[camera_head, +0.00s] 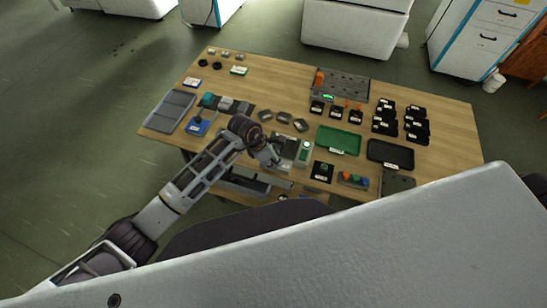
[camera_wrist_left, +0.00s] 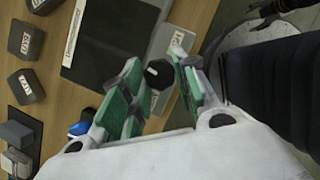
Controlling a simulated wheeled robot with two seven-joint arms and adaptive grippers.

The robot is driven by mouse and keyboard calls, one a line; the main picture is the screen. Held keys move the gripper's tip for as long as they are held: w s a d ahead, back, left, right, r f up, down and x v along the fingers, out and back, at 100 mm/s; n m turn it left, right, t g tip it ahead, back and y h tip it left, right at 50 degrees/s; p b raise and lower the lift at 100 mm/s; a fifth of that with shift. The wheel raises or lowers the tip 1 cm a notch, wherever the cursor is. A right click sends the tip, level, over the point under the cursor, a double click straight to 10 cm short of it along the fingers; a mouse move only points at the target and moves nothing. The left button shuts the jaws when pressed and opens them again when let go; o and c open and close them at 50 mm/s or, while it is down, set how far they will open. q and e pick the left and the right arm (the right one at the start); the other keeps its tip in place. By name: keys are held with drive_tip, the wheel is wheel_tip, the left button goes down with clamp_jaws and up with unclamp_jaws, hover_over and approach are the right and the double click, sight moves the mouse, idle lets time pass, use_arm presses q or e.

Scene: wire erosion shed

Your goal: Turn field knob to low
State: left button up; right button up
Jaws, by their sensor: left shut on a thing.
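A round black knob (camera_wrist_left: 158,75) with a small white mark shows in the left wrist view, between the green pads of my left gripper (camera_wrist_left: 154,84). The gripper is shut on the knob. The knob sits at a light grey panel (camera_wrist_left: 172,58) with a white label too blurred to read, beside a dark plate (camera_wrist_left: 108,38). In the head view my left gripper (camera_head: 275,155) is over the grey unit (camera_head: 285,147) near the table's front edge and hides the knob. My right gripper is not in view.
The wooden table (camera_head: 265,84) holds a green tray (camera_head: 338,140), a black tray (camera_head: 390,154), a grey perforated block (camera_head: 346,85) and several small dark labelled blocks. The table's back middle is clear.

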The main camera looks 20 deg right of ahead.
use_arm(q)
drive_tip(key=shift+n, duration=0.6)
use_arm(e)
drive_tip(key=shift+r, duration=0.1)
use_arm(q)
drive_tip(key=shift+s+n+t+y, duration=0.1)
drive_tip(key=shift+n+t+y, duration=0.2)
drive_tip(key=shift+n+t, duration=0.7)
drive_tip(key=shift+s+d+n+t+y, duration=0.1)
drive_tip(key=shift+n+t+y, duration=0.25)
drive_tip(key=shift+n, duration=1.95)
drive_tip(key=shift+s+d+n+t+y+b, duration=0.1)
drive_tip(key=shift+n+t+y+b, duration=0.25)
drive_tip(key=shift+n+b, duration=0.6)
drive_tip(key=shift+n+t+y+b, duration=0.3)
drive_tip(key=shift+n+y+b, duration=0.3)
drive_tip(key=shift+n, duration=1.05)
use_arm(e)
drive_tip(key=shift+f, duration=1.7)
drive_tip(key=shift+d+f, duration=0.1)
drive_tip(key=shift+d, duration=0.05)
use_arm(q)
drive_tip(key=shift+n, duration=0.3)
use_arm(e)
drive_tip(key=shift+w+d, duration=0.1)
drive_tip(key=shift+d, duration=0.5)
